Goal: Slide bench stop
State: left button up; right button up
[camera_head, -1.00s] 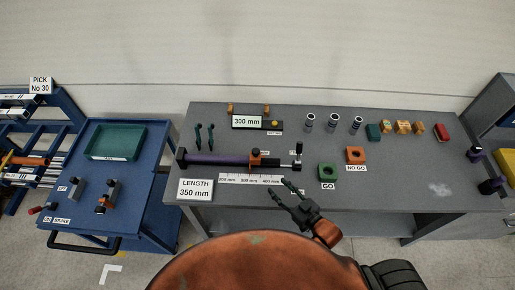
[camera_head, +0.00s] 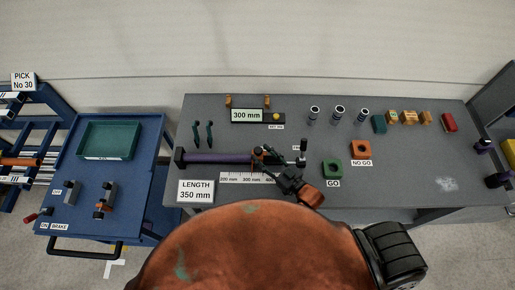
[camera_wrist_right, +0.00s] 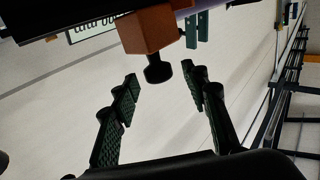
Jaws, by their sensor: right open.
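The bench stop is an orange block (camera_head: 257,152) on the purple-and-black rail along the bench front; it shows larger in the wrist view (camera_wrist_right: 146,30), with a black knob (camera_wrist_right: 158,70) sticking out of it. My right gripper (camera_head: 271,161) is at the stop's right front side, partly covering it. In the wrist view its two green fingers (camera_wrist_right: 162,92) are open, with the knob just beyond and between the tips. Contact cannot be told. A scale strip (camera_head: 240,179) lies in front of the rail, its right end hidden by my gripper. My left gripper is not in view.
A "LENGTH 350 mm" card (camera_head: 196,191) stands at the front left, and a "300 mm" display (camera_head: 246,115) at the back. Green GO (camera_head: 332,168) and orange NO GO (camera_head: 361,150) blocks sit right of the rail. A blue cart (camera_head: 140,190) stands left.

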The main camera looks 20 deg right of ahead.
jog(key=shift+x, duration=1.2)
jog(key=shift+w, duration=0.3)
jog(key=c, duration=0.7)
grip_shut()
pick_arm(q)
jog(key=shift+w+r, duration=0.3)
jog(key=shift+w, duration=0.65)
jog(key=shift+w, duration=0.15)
